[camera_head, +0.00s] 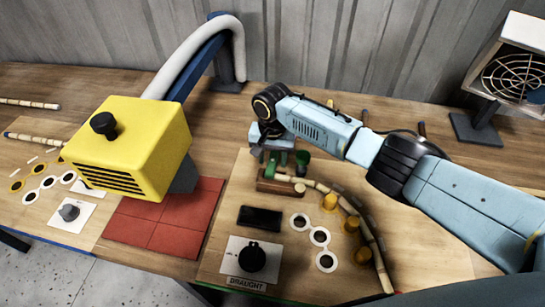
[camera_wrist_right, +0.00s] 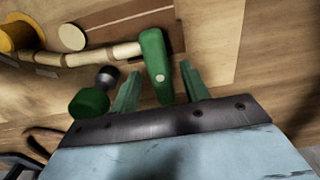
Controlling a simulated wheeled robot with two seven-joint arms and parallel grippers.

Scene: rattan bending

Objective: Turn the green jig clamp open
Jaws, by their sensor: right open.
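The green jig clamp's lever (camera_wrist_right: 155,62) shows in the right wrist view, lying across the end of the pale rattan (camera_wrist_right: 90,55). My right gripper (camera_wrist_right: 160,88) is open, its two green fingers one on each side of the lever's near end; I cannot tell whether they touch it. A green knob (camera_wrist_right: 90,103) on a dark stem is beside the left finger. In the head view my right gripper (camera_head: 277,161) points down behind the brown wooden block (camera_head: 268,187), with the green knob (camera_head: 302,161) to its right. The lever is hard to separate from the fingers there. My left gripper is not in view.
The rattan (camera_head: 345,202) curves right past yellow pegs (camera_head: 329,202). A draught dial (camera_head: 252,257) and a black block (camera_head: 260,218) sit in front. A yellow hooded box (camera_head: 130,145) stands over red tiles (camera_head: 165,225) on the left. A fan heater (camera_head: 515,75) is at right.

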